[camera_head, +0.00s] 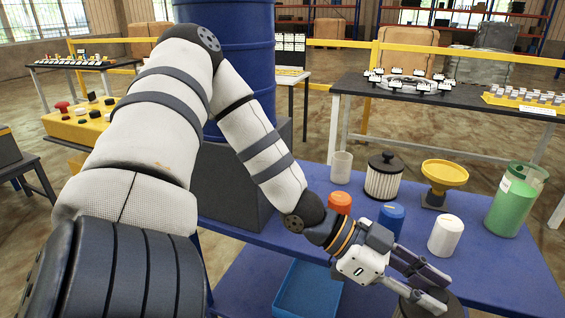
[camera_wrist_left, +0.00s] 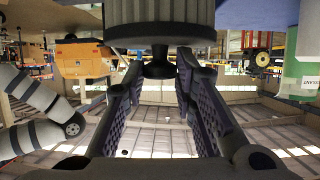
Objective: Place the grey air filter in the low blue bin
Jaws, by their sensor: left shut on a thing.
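My left gripper (camera_head: 445,291) is at the front of the blue table, pointing right and down. It is shut on the black knob (camera_wrist_left: 158,67) of the grey air filter (camera_wrist_left: 160,14). In the left wrist view, which looks upside down, the filter's ribbed grey side is at the top edge, with the knob between the fingers. In the head view only the filter's dark round top (camera_head: 447,308) shows under the fingers, cut off by the bottom edge. I cannot tell whether it touches the table. The low blue bin (camera_head: 308,290) is below the tabletop, left of the gripper. My right gripper is not in view.
On the blue table (camera_head: 500,270) stand a cream pleated filter (camera_head: 384,180), a yellow funnel (camera_head: 444,175), a green jug (camera_head: 515,200), a white canister (camera_head: 446,236), and blue (camera_head: 391,217) and orange-capped (camera_head: 340,203) containers close to my left wrist. A blue drum (camera_head: 235,60) stands behind.

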